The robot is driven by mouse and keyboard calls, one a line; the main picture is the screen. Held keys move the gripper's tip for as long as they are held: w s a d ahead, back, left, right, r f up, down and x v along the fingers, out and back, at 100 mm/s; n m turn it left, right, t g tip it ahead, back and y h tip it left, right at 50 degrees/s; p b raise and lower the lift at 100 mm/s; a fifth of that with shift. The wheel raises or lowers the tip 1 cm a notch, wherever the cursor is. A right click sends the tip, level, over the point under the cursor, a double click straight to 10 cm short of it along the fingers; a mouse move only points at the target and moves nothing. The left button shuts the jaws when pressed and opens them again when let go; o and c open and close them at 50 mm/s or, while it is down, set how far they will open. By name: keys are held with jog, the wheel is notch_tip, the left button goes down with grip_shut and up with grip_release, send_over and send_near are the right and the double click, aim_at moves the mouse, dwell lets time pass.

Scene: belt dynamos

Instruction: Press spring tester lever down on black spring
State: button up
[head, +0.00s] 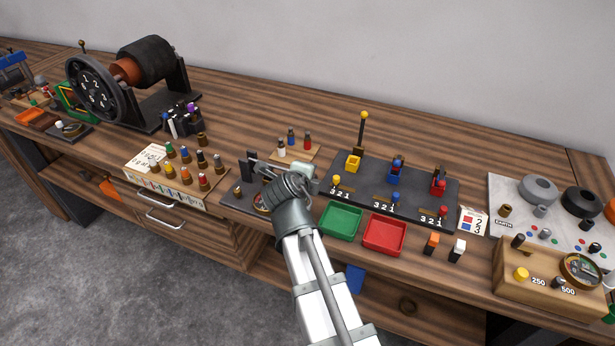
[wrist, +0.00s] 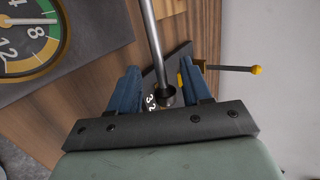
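The spring tester shows in the head view as a dark base (head: 236,201) with a dark upright (head: 249,166) and a round dial, partly hidden by my arm. In the wrist view its dial (wrist: 30,35) is at the upper left, with a needle and green and orange bands. A grey metal rod (wrist: 154,45), apparently the tester's lever, runs down between my blue fingers. My gripper (wrist: 158,70) is open around the rod, with a gap visible on both sides. In the head view my gripper (head: 268,168) is over the tester. I cannot make out the black spring.
Right of the tester is a dark board (head: 420,184) with a tall yellow-knobbed lever (head: 363,130). Green (head: 341,222) and red (head: 385,235) trays lie in front. Behind is a small wooden rack (head: 303,154) with several coloured pieces. A peg block (head: 178,172) stands left.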

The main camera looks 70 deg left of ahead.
jog(key=shift+d+r, duration=0.1)
jog(key=v, duration=1.3)
jog(key=shift+s+d, duration=0.2)
jog(key=shift+s, duration=0.05)
jog(key=shift+r, duration=0.1)
